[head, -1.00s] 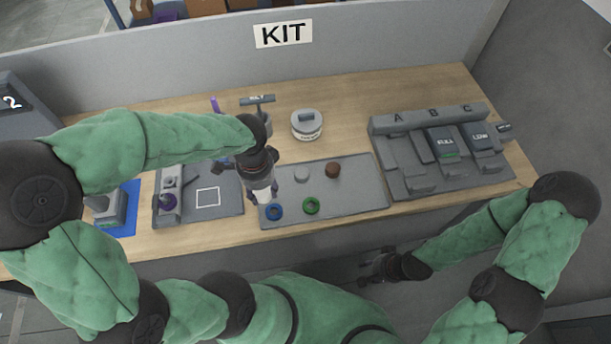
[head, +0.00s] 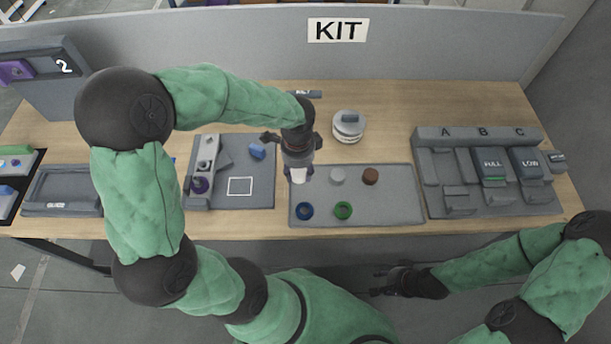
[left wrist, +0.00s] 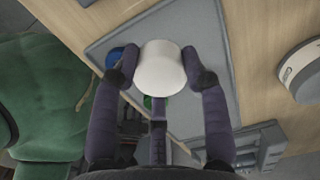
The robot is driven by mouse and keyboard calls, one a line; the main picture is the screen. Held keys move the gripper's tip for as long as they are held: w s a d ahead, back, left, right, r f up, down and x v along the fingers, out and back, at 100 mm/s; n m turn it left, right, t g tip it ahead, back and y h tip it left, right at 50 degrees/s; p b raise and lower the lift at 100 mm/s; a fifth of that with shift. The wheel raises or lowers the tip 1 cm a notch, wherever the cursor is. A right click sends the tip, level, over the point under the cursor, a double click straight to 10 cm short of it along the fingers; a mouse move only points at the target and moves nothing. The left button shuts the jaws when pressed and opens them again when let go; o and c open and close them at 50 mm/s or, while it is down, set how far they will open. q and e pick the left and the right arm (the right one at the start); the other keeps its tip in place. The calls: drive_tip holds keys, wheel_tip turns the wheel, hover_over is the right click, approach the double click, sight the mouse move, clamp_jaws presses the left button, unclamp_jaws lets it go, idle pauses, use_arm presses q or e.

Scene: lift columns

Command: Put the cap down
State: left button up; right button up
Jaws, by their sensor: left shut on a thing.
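The cap (left wrist: 162,68) is a plain white cylinder gripped between the two fingers of my left gripper (left wrist: 163,72) in the left wrist view. In the head view the white cap (head: 298,175) hangs under my left gripper (head: 298,170), over the upper left part of the grey tray (head: 390,212). Whether its underside touches the tray is hidden. My right gripper (head: 386,282) is empty in front of the table, with its fingers apart.
The tray holds a blue ring (head: 304,211), a green ring (head: 343,211), a pale grey disc (head: 338,175) and a brown round piece (head: 370,176). A lidded round container (head: 348,128) stands behind. A rack marked A, B, C (head: 455,137) is at right.

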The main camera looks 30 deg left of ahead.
sight(304, 170)
use_arm(q)
drive_tip(key=w+f, duration=0.3)
drive_tip(key=shift+f+b, duration=0.25)
drive_tip(key=shift+b, duration=0.15)
drive_tip(key=shift+w+f+b, duration=0.2)
drive_tip(key=shift+f+b, duration=0.3)
drive_tip(key=shift+f, duration=1.2)
drive_tip(key=shift+f, duration=0.2)
drive_tip(key=o, duration=1.1)
drive_tip(key=shift+r, duration=0.15)
drive_tip(key=shift+r, duration=0.3)
wheel_tip(304, 170, up, 12)
drive_tip(key=p, duration=0.3)
drive_tip(key=shift+f, duration=0.25)
